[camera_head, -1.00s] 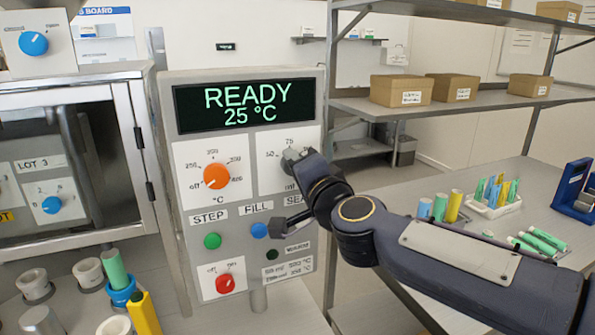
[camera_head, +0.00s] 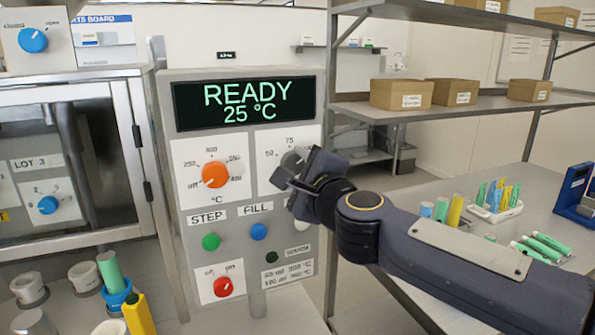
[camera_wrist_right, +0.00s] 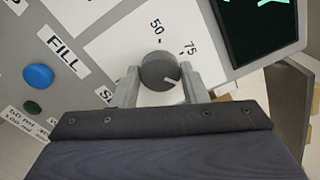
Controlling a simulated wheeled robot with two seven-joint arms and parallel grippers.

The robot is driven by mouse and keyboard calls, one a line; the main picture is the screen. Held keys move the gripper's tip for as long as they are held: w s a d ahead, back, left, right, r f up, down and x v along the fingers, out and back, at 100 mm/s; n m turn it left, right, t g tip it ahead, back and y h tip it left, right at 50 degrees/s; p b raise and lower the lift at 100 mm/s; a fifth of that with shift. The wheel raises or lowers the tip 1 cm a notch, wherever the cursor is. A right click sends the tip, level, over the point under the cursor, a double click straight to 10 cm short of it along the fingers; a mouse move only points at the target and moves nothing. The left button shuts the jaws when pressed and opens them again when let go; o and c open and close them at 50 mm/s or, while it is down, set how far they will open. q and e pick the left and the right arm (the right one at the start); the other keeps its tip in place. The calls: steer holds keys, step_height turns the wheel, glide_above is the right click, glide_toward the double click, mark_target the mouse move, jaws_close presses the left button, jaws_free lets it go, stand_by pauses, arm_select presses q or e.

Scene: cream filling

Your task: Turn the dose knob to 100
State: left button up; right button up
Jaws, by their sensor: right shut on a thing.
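The dose knob (camera_head: 292,158) is a grey round knob on a white plate at the right of the machine panel. My right gripper (camera_head: 299,172) is shut on it. In the right wrist view the knob (camera_wrist_right: 158,69) sits between the two grey fingers of my right gripper (camera_wrist_right: 161,84). Its white pointer mark points to the lower right, past the 75 label. The 50 and 75 labels show; the 100 label cannot be made out. The display (camera_head: 245,103) reads READY 25 °C. My left gripper is out of view.
An orange temperature knob (camera_head: 215,175) is left of the dose knob. Below are a green button (camera_head: 211,242), a blue button (camera_head: 259,232) and a red knob (camera_head: 223,287). Shelves with boxes (camera_head: 402,94) stand at the right, above a table with a vial rack (camera_head: 496,212).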

steer(key=shift+f+m, duration=0.1)
steer(key=shift+m, duration=0.4)
steer(key=o, duration=1)
steer(key=shift+c, duration=0.2)
steer(key=v, duration=0.8)
